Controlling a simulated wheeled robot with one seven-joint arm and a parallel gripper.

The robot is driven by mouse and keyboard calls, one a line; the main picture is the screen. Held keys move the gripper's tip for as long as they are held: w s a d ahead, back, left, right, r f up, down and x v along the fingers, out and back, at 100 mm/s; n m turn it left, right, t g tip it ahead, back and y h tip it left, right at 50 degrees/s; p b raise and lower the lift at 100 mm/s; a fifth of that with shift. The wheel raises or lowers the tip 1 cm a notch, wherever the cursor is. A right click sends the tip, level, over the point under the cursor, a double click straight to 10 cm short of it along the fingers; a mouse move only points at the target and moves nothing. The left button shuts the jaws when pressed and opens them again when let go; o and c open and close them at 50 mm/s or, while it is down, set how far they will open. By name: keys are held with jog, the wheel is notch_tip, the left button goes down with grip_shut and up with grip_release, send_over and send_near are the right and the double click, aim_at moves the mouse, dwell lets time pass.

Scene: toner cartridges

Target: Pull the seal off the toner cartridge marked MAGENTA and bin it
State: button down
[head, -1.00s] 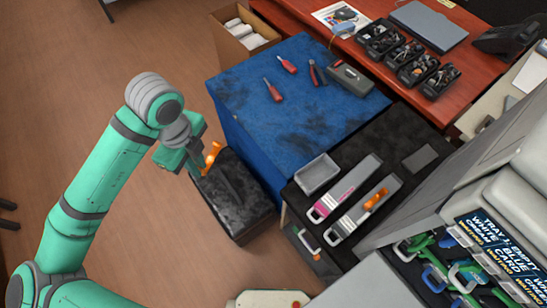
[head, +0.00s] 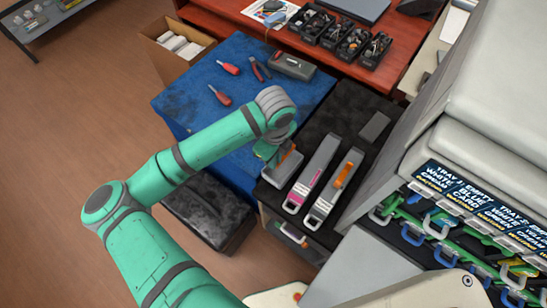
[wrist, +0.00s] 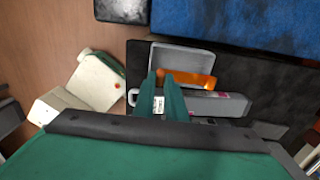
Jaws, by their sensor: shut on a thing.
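The cartridge with the magenta label (head: 322,162) lies on the black top, and no orange strip shows on it. It also shows in the wrist view (wrist: 205,104). My gripper (head: 273,157) is over the small grey open tray (head: 275,184) left of that cartridge. It is shut on an orange seal (wrist: 190,80), which shows beyond my fingertips in the wrist view, above the tray. I cannot tell if the seal touches the tray. Part of the tray is hidden by my gripper.
A second cartridge (head: 330,195) lies right of the magenta one, with an orange strip on it. A blue-covered table (head: 240,100) holds screwdrivers and pliers. A black box (head: 212,213) stands on the floor. The printer (head: 470,130) stands on the right.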

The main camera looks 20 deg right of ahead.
jog(key=shift+f, duration=2.15)
jog(key=c, duration=1.7)
grip_release()
notch_tip(320, 180, up, 11)
jog(key=shift+f, duration=0.1)
